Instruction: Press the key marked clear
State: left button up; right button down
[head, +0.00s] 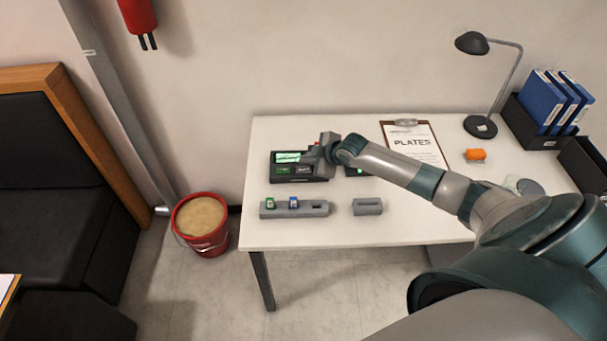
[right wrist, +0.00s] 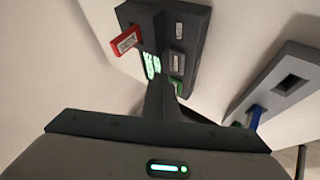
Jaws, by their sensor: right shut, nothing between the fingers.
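The marking device (head: 318,179) is a dark console on the white table, with a lit green screen (head: 288,157). Below the screen are a green key (head: 283,170) and a dark grey key with a pale label (head: 303,169). The right wrist view shows the console (right wrist: 198,42), a green key (right wrist: 178,87) and two labelled grey keys (right wrist: 179,30). The labels are too small to read, so I cannot tell which says clear. My right gripper (head: 327,152) is shut and empty over the console's right part. Its fingers (right wrist: 162,98) hide some of the console. My left gripper is not in view.
A grey rack (head: 318,209) with green and blue pieces stands in front, beside a small grey block (head: 368,207). A red labelled part (right wrist: 127,40) sticks out from the console. A clipboard (head: 428,155), lamp (head: 480,127) and orange object (head: 475,154) are to the right.

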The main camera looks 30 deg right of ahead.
aim_at(306, 172)
jog(key=shift+f, duration=0.65)
jog(key=shift+f+b, duration=0.25)
jog(key=shift+b, duration=0.1)
dwell(1.4)
jog(key=shift+f, duration=0.2)
jog(key=shift+f+b, duration=0.35)
jog(key=shift+f, duration=0.05)
dwell(0.8)
jog(key=shift+r, duration=0.1)
jog(key=shift+r+p, duration=0.75)
jog(key=shift+p, duration=0.05)
jog(key=shift+r+p, duration=2.2)
jog(key=shift+r, duration=0.35)
